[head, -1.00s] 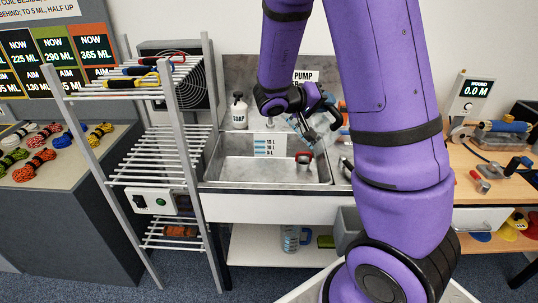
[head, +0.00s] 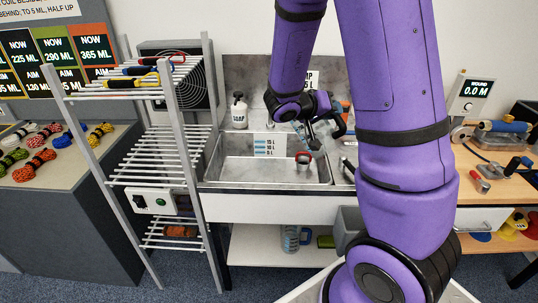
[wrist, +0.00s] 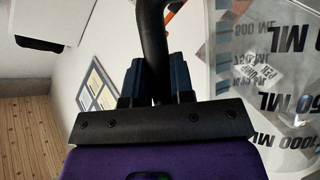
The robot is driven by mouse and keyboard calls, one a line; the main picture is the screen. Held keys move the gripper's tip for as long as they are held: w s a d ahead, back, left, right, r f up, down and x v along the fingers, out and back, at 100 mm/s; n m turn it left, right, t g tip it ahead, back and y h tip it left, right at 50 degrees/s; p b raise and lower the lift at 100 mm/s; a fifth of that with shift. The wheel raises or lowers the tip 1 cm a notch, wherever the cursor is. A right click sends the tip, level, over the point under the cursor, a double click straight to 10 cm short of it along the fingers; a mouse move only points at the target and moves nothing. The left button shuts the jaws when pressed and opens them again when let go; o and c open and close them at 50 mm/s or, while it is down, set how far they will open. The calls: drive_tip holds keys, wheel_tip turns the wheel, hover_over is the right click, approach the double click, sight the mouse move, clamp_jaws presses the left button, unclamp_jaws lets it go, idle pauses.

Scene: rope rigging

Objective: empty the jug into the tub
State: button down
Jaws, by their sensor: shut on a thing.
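My gripper (wrist: 147,85) is shut on the black handle (wrist: 152,40) of a clear jug (wrist: 265,75), whose dark ML marks appear inverted in the wrist view. In the head view my gripper (head: 318,108) is above the right back part of the tub, and the jug (head: 306,132) shows only as a small, partly hidden patch below my wrist. The jug's exact tilt and any water in it cannot be told. The tub (head: 250,172) is a grey metal basin with a litre scale label; its visible floor looks bare.
A white soap bottle (head: 239,112) stands behind the tub. A wire rack (head: 160,140) is close on the left. Another measuring jug (head: 291,238) sits on the shelf below. A wooden bench (head: 495,165) is at right.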

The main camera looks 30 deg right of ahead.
sight(325, 139)
drive_tip(key=shift+f, duration=0.1)
drive_tip(key=shift+s+d+f+m+t+y, duration=0.15)
drive_tip(key=shift+f+m+t, duration=0.15)
drive_tip(key=shift+f, duration=0.45)
drive_tip(key=shift+s+f+m+t+y, duration=0.25)
drive_tip(key=shift+f+m, duration=0.2)
drive_tip(key=shift+f, duration=0.3)
drive_tip(key=shift+s+d+f+m+t+y, duration=0.1)
drive_tip(key=shift+f+m+t, duration=0.2)
drive_tip(key=shift+f, duration=0.45)
drive_tip(key=shift+w+a+f+m+t+y, duration=0.1)
drive_tip(key=shift+f+m+t+y, duration=0.3)
drive_tip(key=shift+f, duration=0.8)
drive_tip(key=shift+w+a+f+m+t+y, duration=0.1)
drive_tip(key=shift+f+m+t, duration=0.25)
drive_tip(key=shift+f+m, duration=0.6)
drive_tip(key=shift+f+n, duration=0.3)
drive_tip(key=shift+w+a+f+m+t, duration=0.1)
drive_tip(key=shift+w+f+m+t, duration=0.2)
drive_tip(key=shift+f, duration=0.4)
drive_tip(key=shift+w+f+m+t, duration=0.2)
drive_tip(key=shift+f+m+t, duration=0.1)
drive_tip(key=shift+f, duration=0.35)
